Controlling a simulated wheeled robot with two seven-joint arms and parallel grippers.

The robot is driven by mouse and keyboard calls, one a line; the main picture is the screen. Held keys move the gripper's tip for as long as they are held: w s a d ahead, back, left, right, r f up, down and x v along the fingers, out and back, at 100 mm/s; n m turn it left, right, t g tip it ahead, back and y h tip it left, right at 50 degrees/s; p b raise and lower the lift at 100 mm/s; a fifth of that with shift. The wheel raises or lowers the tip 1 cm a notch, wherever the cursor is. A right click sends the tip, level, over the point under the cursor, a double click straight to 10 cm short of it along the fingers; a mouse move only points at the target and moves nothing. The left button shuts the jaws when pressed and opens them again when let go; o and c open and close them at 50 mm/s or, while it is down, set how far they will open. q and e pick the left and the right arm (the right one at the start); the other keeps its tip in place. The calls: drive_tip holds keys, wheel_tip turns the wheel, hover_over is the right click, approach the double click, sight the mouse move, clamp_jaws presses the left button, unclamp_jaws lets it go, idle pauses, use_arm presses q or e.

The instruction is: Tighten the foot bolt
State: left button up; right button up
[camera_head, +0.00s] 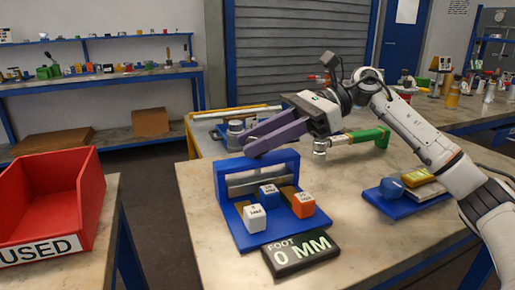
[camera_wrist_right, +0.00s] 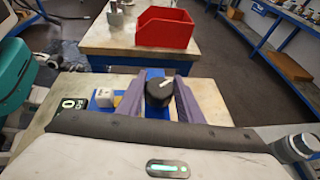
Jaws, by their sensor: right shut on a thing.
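My right gripper (camera_head: 255,146) reaches in from the right, its purple fingers over the top bar of an upright blue frame (camera_head: 224,182). In the right wrist view, the gripper (camera_wrist_right: 167,94) is shut on a black round knob (camera_wrist_right: 159,92) with a white mark; it appears to be the foot bolt's head. In the head view the fingers hide the knob. A dark display (camera_head: 300,254) in front of the frame reads "FOOT 0 MM"; part of it shows in the right wrist view (camera_wrist_right: 70,104). My left gripper is not in view.
A green-handled tool (camera_head: 362,138) lies behind, right. A blue tray (camera_head: 393,199) holds small items. A red bin (camera_head: 45,205) marked "USED" stands on a separate table, across a gap.

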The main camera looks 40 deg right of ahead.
drive_tip(key=shift+s+f+m+t+b, duration=0.1)
drive_tip(key=shift+f+m+t+b, duration=0.3)
drive_tip(key=shift+b, duration=0.1)
drive_tip(key=shift+m+t+h+b, duration=0.4)
drive_tip(key=shift+t+h+b, duration=0.1)
drive_tip(key=shift+t, duration=0.1)
drive_tip(key=shift+r+m+t+b, duration=0.1)
drive_tip(key=shift+m+t+b, duration=0.25)
drive_tip(key=shift+m, duration=0.15)
drive_tip(key=shift+r+m+t+h+b, duration=0.15)
drive_tip(key=shift+m+t+h+b, duration=0.25)
drive_tip(key=shift+m+t+h, duration=0.4)
drive_tip(key=shift+r+m+t+h, duration=0.1)
drive_tip(key=shift+m+t+h, duration=0.45)
drive_tip(key=shift+m+h, duration=0.05)
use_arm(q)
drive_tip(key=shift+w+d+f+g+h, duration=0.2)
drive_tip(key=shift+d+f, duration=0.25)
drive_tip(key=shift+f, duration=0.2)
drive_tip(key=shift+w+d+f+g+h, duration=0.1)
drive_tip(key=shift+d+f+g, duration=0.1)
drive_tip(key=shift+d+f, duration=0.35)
use_arm(e)
drive_tip(key=shift+r+m+t+h, duration=0.1)
drive_tip(key=shift+m+t+h, duration=0.4)
drive_tip(key=shift+m+h, duration=0.35)
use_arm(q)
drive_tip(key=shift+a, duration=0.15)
use_arm(e)
drive_tip(key=shift+m, duration=0.25)
